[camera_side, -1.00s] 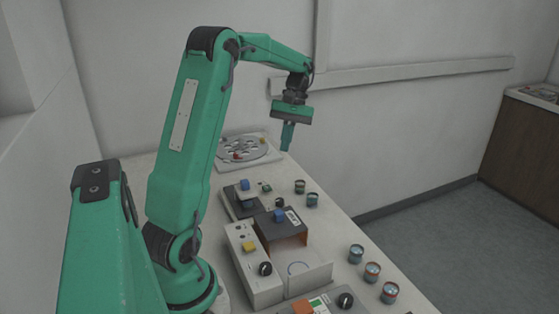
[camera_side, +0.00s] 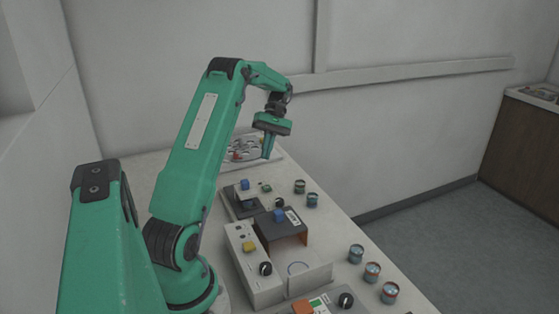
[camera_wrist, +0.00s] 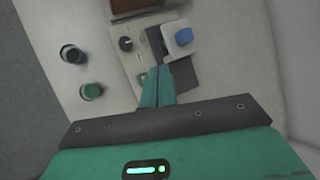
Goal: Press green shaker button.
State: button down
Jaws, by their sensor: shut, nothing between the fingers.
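The green button (camera_side: 266,188) sits on the pale panel of the small shaker unit, beside its dark plate (camera_side: 228,208) with a blue block (camera_side: 245,184). My gripper (camera_side: 266,157) is shut and empty. In the side view it points down above and behind the button, apart from it. In the wrist view my gripper (camera_wrist: 157,72) reaches over the edge of the shaker unit. The blue block (camera_wrist: 183,36) and black knob (camera_wrist: 126,43) show ahead of the fingertips. The fingers mostly cover the green button's area there.
A round carousel (camera_side: 240,150) stands at the back, partly behind my gripper. Two small jars (camera_side: 299,187) (camera_side: 312,199) stand right of the shaker. A dark press-like unit with an orange side (camera_side: 280,232) and a white box with a yellow button (camera_side: 249,246) stand nearer.

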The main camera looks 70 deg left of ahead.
aim_at(267, 186)
jog(key=shift+f, duration=0.15)
jog(key=shift+f, duration=4.25)
jog(key=shift+s+f, duration=0.1)
jog(key=shift+f, duration=0.8)
jog(key=shift+r, duration=0.2)
dwell(0.4)
jog(key=shift+r, duration=0.7)
jog(key=shift+r, duration=0.1)
jog(key=shift+r, duration=2.45)
